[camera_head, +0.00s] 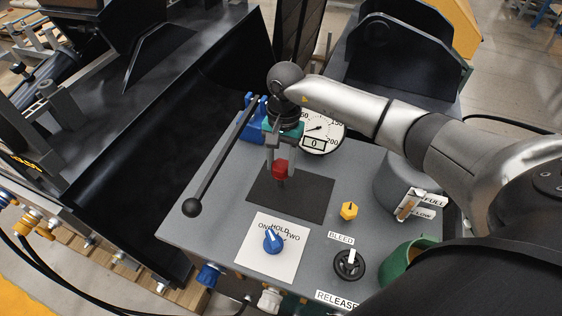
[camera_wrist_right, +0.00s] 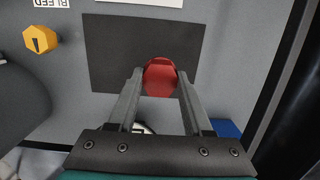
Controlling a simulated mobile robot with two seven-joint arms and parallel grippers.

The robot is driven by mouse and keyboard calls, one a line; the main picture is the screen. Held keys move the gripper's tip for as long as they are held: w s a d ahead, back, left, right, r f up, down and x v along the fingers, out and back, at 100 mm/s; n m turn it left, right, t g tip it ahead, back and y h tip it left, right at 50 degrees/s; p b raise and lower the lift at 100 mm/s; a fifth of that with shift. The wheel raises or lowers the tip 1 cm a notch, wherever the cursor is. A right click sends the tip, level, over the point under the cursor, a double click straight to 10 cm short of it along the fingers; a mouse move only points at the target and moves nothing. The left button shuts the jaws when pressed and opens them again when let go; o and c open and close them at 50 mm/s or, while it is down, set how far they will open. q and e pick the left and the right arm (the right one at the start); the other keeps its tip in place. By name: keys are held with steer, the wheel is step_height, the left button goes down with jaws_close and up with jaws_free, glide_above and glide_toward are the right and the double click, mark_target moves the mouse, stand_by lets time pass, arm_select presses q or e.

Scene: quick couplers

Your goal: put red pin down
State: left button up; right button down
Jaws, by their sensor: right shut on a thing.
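The red pin (camera_head: 280,168) is held upright between the fingers of my right gripper (camera_head: 281,160), over the dark mat (camera_head: 313,205) on the grey panel. In the right wrist view the red pin (camera_wrist_right: 160,77) sits between the two fingertips of the right gripper (camera_wrist_right: 157,82), with the dark mat (camera_wrist_right: 108,60) behind it. I cannot tell whether the pin's lower end touches the mat. My left gripper is not in view.
A black lever with a ball end (camera_head: 191,207) slants along the panel's left side. A round gauge (camera_head: 322,130) stands behind the gripper. The mat is otherwise clear.

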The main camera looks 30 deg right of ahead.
steer(key=shift+c, duration=1.6)
jaws_free()
steer(key=shift+f, duration=0.1)
step_height(320, 180, up, 12)
steer(key=d, duration=0.1)
steer(key=shift+w+p, duration=0.4)
steer(key=shift+w, duration=0.05)
steer(key=shift+d, duration=0.1)
